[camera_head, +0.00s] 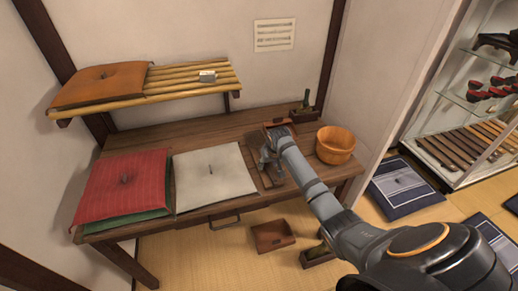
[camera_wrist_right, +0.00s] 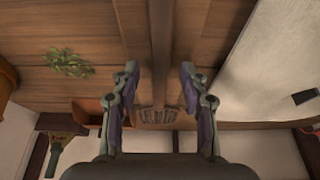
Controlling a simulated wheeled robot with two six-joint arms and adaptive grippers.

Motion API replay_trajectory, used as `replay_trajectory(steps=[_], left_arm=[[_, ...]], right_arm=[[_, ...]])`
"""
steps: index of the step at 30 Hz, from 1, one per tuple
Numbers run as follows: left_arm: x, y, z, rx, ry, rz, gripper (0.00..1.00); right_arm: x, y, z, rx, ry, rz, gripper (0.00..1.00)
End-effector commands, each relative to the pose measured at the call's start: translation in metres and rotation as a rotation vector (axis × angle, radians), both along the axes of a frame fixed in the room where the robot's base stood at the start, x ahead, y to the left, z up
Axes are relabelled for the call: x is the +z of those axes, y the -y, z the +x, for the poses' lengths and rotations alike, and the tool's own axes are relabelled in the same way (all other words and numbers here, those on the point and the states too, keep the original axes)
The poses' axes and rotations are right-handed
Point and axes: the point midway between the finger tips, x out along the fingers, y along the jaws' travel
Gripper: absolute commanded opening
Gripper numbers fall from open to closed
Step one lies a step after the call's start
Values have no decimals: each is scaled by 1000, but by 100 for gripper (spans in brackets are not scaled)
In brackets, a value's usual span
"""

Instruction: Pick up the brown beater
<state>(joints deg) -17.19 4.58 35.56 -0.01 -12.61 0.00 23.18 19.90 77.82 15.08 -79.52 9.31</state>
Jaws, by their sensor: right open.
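The brown beater lies on the dark wooden table (camera_head: 232,133). In the right wrist view its handle (camera_wrist_right: 160,45) runs up the picture between my fingers, and its latticed head (camera_wrist_right: 156,116) is farther down. In the head view my arm and gripper hide most of it. My right gripper (camera_wrist_right: 159,70) is open, with one finger on each side of the handle; it does not grip it. In the head view this gripper (camera_head: 267,158) is low over the table, right of the white cushion (camera_head: 212,180). My left gripper is not in view.
A wooden bowl (camera_head: 335,145) stands right of my gripper. A reddish box (camera_wrist_right: 88,112) and a green sprig (camera_wrist_right: 68,63) are close by. A red cushion (camera_head: 122,187) lies at left; a shelf (camera_head: 185,82) hangs above. An open box (camera_head: 272,235) is on the floor.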

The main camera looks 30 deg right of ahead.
Motion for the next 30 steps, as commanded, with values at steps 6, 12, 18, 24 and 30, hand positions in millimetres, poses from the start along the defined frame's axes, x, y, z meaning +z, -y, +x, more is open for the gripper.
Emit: replay_trajectory(steps=[6,12,18,24,30], left_arm=[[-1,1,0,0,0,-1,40],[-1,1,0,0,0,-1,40],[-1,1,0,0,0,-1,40],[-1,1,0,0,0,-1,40],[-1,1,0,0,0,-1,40]], right_arm=[[-5,1,3,1,2,-2,44],[-5,1,2,1,2,-2,27],[-5,1,2,1,1,-2,0],[-5,1,2,1,2,-2,0],[-2,1,3,1,3,-2,0]])
